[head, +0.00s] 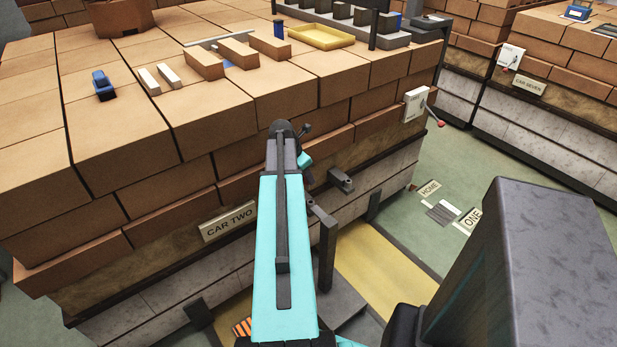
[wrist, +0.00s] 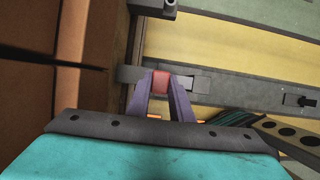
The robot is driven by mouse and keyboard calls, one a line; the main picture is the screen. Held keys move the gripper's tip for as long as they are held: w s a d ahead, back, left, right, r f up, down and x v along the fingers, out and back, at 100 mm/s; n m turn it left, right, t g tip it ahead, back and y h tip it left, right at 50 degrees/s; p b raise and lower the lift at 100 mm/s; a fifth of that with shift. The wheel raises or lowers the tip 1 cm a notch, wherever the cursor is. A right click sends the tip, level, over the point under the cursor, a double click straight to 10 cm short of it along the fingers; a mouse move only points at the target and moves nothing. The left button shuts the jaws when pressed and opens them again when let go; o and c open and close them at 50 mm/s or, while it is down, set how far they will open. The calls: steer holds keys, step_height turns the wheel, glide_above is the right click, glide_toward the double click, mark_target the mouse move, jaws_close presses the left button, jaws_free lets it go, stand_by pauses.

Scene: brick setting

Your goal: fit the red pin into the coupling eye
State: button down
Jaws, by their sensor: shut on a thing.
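In the wrist view my gripper (wrist: 162,88) has its two dark purple fingers shut on the red pin (wrist: 160,80), which shows as a short red block between the fingertips. A grey coupling bar (wrist: 196,84) lies crosswise at the fingertips, reaching out both left and right of the pin. The pin overlaps the bar in this view. The coupling eye itself is hidden behind the pin and fingers, and I cannot tell whether the pin is in it. In the head view my arm hides the gripper and the pin.
The brick-sided car with the CAR TWO sign (head: 229,222) stands beside my arm. Grey fittings (head: 341,180) jut from its side. A yellow tray (head: 321,36) and loose blocks (head: 204,64) lie on its top. A yellow floor strip (head: 385,285) is open at the lower right.

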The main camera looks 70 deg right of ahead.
mark_target(308, 184)
steer(key=shift+s+d, duration=0.1)
steer(key=shift+s, duration=0.1)
steer(key=shift+s+d, duration=0.1)
steer(key=shift+s, duration=0.1)
steer(key=shift+r+p, duration=0.1)
steer(key=shift+p, duration=0.3)
steer(key=shift+f+b, duration=1)
steer(key=shift+f, duration=1.95)
steer(key=shift+p, duration=0.9)
steer(key=shift+f+b, duration=0.6)
steer(key=shift+f, duration=1.5)
stand_by(0.7)
steer(key=c, duration=1.5)
jaws_free()
steer(key=shift+r, duration=0.15)
